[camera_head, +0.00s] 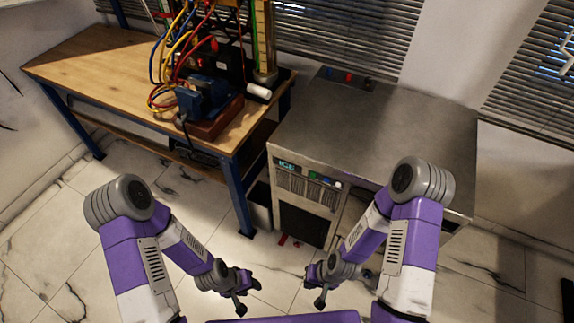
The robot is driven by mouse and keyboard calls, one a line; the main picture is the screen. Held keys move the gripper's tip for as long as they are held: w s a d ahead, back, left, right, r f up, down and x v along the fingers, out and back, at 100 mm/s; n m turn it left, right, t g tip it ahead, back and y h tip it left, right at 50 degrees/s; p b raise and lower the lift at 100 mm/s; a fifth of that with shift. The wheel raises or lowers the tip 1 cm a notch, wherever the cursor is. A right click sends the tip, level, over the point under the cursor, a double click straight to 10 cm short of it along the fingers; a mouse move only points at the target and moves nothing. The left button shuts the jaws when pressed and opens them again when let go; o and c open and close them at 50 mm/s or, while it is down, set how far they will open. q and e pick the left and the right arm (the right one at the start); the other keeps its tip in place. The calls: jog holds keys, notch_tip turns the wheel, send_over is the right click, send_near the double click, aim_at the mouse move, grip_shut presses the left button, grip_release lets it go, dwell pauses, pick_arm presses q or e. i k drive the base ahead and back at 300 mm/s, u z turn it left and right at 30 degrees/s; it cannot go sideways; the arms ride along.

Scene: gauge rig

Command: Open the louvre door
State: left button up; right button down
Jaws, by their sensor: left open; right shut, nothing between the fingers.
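A steel cabinet (385,125) stands right of centre. Its front has a small control strip with a lit display (287,165), slotted louvres (305,190) and a dark panel (301,225) below them. I cannot tell which part is the louvre door or see its handle; my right arm hides part of the cabinet front. My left gripper (247,293) is open and empty, low in front of the cabinet and apart from it. My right gripper (316,287) is shut and empty, low in front of the cabinet, apart from the louvres.
A wooden workbench (90,65) with blue legs stands left of the cabinet. It carries a blue vice (205,97) and coloured hoses (172,50). Small red pieces (284,240) lie on the floor by the cabinet. Marble-tiled floor (190,195) is clear at the left.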

aim_at(324, 195)
jog(key=u, duration=0.9)
jog(key=k, duration=0.5)
jog(key=z, duration=0.25)
